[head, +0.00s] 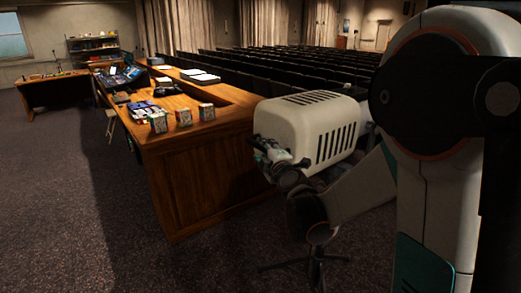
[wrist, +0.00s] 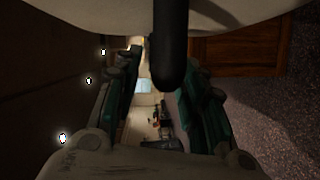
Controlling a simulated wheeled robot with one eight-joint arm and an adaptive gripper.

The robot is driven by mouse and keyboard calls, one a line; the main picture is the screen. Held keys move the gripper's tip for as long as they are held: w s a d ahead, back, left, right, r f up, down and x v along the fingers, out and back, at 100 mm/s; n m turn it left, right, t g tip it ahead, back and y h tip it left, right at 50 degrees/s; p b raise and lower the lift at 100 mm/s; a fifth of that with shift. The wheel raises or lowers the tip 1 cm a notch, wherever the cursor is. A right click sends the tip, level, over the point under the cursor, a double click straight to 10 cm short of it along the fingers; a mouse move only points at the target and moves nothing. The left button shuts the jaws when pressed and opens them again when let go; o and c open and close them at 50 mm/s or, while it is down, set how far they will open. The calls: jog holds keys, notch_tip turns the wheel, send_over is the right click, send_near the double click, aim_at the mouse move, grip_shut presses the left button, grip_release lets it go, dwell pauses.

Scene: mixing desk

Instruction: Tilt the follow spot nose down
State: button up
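The follow spot (head: 312,122) is a cream, rounded housing with dark vent slots, on a thin dark stand with spread legs (head: 317,265). Its underside or rear edge also fills the top of the wrist view (wrist: 90,14). A dark rod-like handle (wrist: 171,45) sticks out from it. My gripper (head: 264,150) is at the left end of the housing, close to it. In the wrist view, my gripper (wrist: 160,72) has its two green-and-dark fingers apart, with the handle's end between them, nearer the right finger. I cannot tell whether that finger touches it.
A long wooden desk (head: 205,170) stands left of the follow spot, with small boxes (head: 183,117) and a mixing console (head: 120,77) on it. Rows of dark seats (head: 300,65) lie behind. Carpet at the left is clear.

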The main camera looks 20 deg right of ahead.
jog(key=shift+w+f, duration=0.15)
jog(key=shift+w, duration=1.25)
grip_shut()
jog(key=p, duration=0.5)
send_near(265, 120)
jog(key=shift+m, duration=0.3)
jog(key=w, duration=0.1)
jog(key=w+a, duration=0.2)
jog(key=shift+w+a+r, duration=0.2)
jog(key=shift+w+r, duration=0.05)
jog(key=shift+w, duration=0.1)
jog(key=shift+r, duration=0.35)
jog(key=shift+w+d+r+p, duration=0.15)
jog(key=shift+w+d+p, duration=0.05)
jog(key=shift+w+p, duration=0.1)
grip_release()
jog(key=shift+s+r, duration=0.15)
jog(key=shift+s, duration=0.1)
